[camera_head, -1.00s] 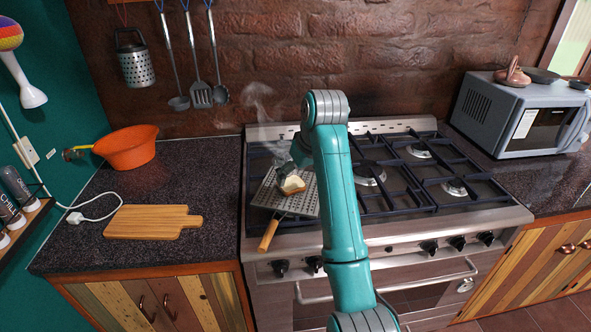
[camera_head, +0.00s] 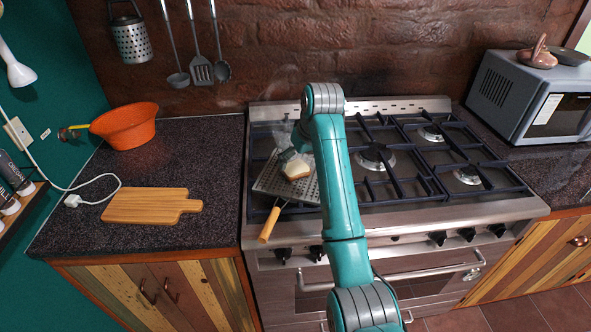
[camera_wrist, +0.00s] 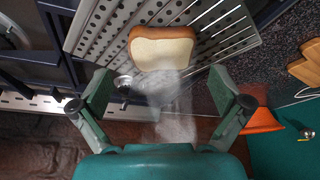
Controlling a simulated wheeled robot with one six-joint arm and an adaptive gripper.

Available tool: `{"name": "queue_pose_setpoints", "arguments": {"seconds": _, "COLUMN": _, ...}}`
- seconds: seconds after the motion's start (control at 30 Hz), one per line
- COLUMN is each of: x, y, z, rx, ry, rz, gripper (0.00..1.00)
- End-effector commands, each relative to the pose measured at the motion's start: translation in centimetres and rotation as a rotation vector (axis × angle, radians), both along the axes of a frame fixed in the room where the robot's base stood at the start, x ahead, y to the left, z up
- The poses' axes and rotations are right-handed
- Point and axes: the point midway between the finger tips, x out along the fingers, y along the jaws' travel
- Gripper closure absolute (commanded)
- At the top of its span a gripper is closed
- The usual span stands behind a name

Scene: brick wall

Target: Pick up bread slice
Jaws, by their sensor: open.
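The bread slice (camera_head: 296,168) lies on a perforated metal grill pan (camera_head: 270,181) with a wooden handle, on the left side of the stove. In the wrist view, the bread slice (camera_wrist: 161,50) has a brown crust and pale face and sits on the slotted metal surface (camera_wrist: 98,33). My gripper (camera_wrist: 160,88) is open, its two fingers apart, with the bread beyond and between the fingertips. It does not appear to touch the bread. In the head view my arm hides part of the gripper and the pan's right side.
The gas stove (camera_head: 420,207) has raised dark grates around the pan. Faint smoke rises near the bread. A cutting board (camera_head: 150,205) and an orange colander (camera_head: 126,128) lie on the left counter; a microwave (camera_head: 530,95) stands on the right.

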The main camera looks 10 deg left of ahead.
Motion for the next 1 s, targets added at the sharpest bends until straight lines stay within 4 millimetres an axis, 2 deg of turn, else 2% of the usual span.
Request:
{"name": "queue_pose_setpoints", "arguments": {"seconds": 0.2, "x": 0.7, "y": 0.8, "z": -2.7, "rx": -0.001, "ry": 0.002, "rz": 0.000, "gripper": 0.00}}
{"name": "queue_pose_setpoints", "arguments": {"seconds": 0.53, "x": 0.9, "y": 0.9, "z": -3.4, "rx": 0.000, "ry": 0.000, "rz": 0.000, "gripper": 0.00}}
{"name": "queue_pose_setpoints", "arguments": {"seconds": 0.57, "x": 0.9, "y": 0.9, "z": -3.4, "rx": 0.000, "ry": 0.000, "rz": 0.000, "gripper": 0.05}}
{"name": "queue_pose_setpoints", "arguments": {"seconds": 0.7, "x": 0.9, "y": 0.9, "z": -3.3, "rx": 0.000, "ry": 0.000, "rz": 0.000, "gripper": 0.39}}
{"name": "queue_pose_setpoints", "arguments": {"seconds": 1.0, "x": 0.9, "y": 0.9, "z": -3.3, "rx": 0.000, "ry": 0.000, "rz": 0.000, "gripper": 0.39}}
